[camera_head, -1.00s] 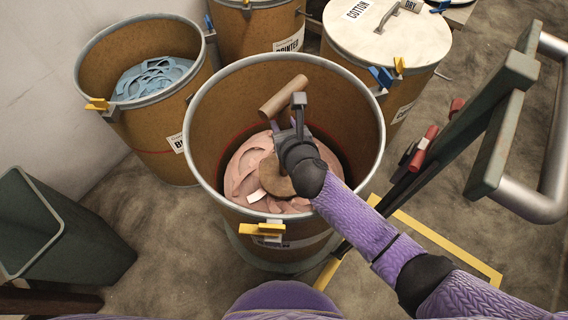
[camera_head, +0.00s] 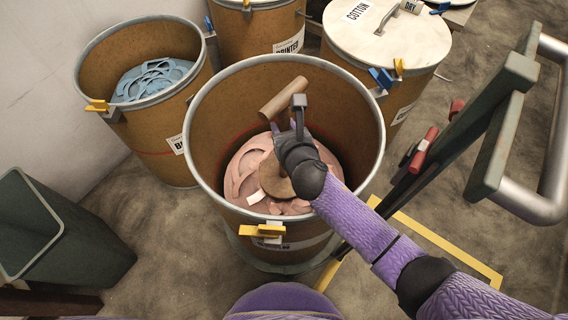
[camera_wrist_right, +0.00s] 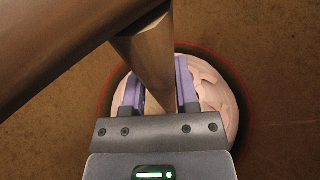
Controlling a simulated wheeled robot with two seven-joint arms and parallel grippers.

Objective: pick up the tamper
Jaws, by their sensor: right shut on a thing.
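The tamper has a wooden crossbar handle (camera_head: 283,99), a shaft and a round wooden foot (camera_head: 273,180). It stands in the middle drum (camera_head: 205,120), with its foot at the pink scraps (camera_head: 243,170). My right gripper (camera_head: 292,128) reaches into the drum from the right, below the crossbar. In the right wrist view its purple fingers (camera_wrist_right: 163,85) are shut on the tamper's wooden shaft (camera_wrist_right: 150,58), with the crossbar (camera_wrist_right: 60,45) close at the upper left. The gripper and wrist hide part of the shaft in the head view. My left gripper is not in view.
A drum with blue scraps (camera_head: 150,80) stands at the left. A closed drum with a white lid (camera_head: 400,38) stands behind right. A dark green bin (camera_head: 70,230) is at lower left. A green frame with a metal handle (camera_head: 490,150) stands at right.

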